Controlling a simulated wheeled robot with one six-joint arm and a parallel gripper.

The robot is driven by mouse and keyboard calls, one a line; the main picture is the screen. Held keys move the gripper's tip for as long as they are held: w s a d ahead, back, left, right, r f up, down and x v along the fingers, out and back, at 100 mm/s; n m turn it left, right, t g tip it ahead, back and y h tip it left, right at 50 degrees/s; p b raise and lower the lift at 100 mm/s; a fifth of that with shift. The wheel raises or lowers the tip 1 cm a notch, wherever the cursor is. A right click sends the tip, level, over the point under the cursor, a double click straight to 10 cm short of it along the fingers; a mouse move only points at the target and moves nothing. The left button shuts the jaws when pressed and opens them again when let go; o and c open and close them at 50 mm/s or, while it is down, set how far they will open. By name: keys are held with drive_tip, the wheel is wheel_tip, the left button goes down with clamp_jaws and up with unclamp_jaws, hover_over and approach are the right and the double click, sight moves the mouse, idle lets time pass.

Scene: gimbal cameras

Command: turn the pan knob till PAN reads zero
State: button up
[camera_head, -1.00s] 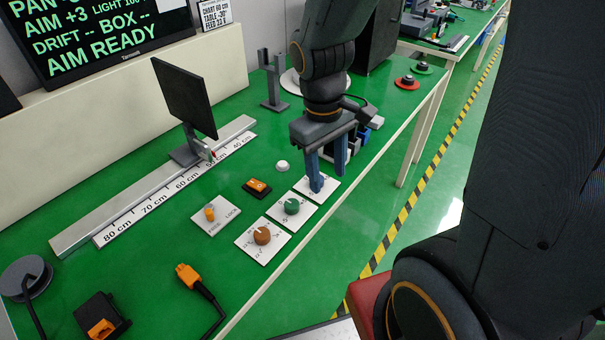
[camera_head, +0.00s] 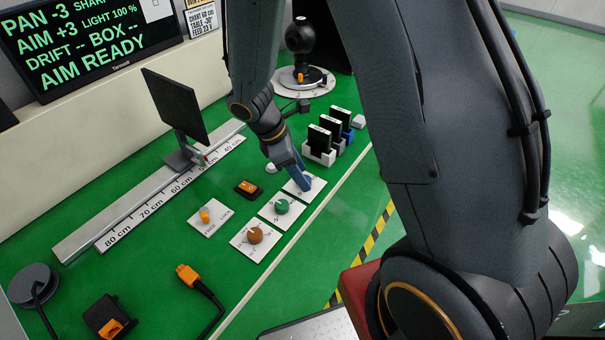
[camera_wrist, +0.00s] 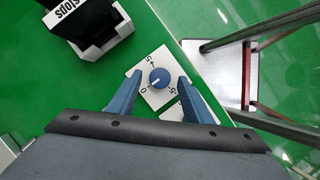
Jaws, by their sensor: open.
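The screen (camera_head: 95,45) reads PAN -3, AIM +3 and AIM READY. A round blue knob (camera_wrist: 159,78) with a pale pointer mark sits on a white plate (camera_wrist: 144,66) marked with a scale including 0 and 5. My gripper (camera_wrist: 160,75) is open, with one blue finger on each side of this knob; I cannot tell whether either touches it. In the head view my gripper (camera_head: 304,181) is over the plate nearest the card holders, and its fingers hide the blue knob. A green knob (camera_head: 282,206) and a brown knob (camera_head: 255,235) sit on neighbouring plates.
Holders with black cards (camera_head: 318,141) stand beyond my gripper. A dark panel (camera_head: 174,106) stands by the scaled rail. The bench's front edge runs close to the knobs.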

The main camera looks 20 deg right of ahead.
drive_tip(key=shift+d+f, duration=0.25)
drive_tip(key=shift+f, duration=0.35)
drive_tip(key=c, duration=1.1)
drive_tip(key=shift+o, duration=0.2)
drive_tip(key=m+g+p, duration=0.1)
drive_tip(key=m, duration=0.1)
drive_tip(key=m+y+p, duration=0.1)
drive_tip(key=m, duration=0.2)
drive_tip(key=shift+w+d+m+g, duration=0.1)
drive_tip(key=shift+w+m+g, duration=0.05)
drive_tip(key=shift+m+g, duration=0.2)
drive_tip(key=m+y, duration=0.1)
drive_tip(key=m, duration=0.2)
drive_tip(key=m+g, duration=0.1)
drive_tip(key=m, duration=0.2)
drive_tip(key=shift+w+d+g+y+p, duration=0.15)
drive_tip(key=shift+g+y+p, duration=0.1)
drive_tip(key=shift+y+p, duration=0.15)
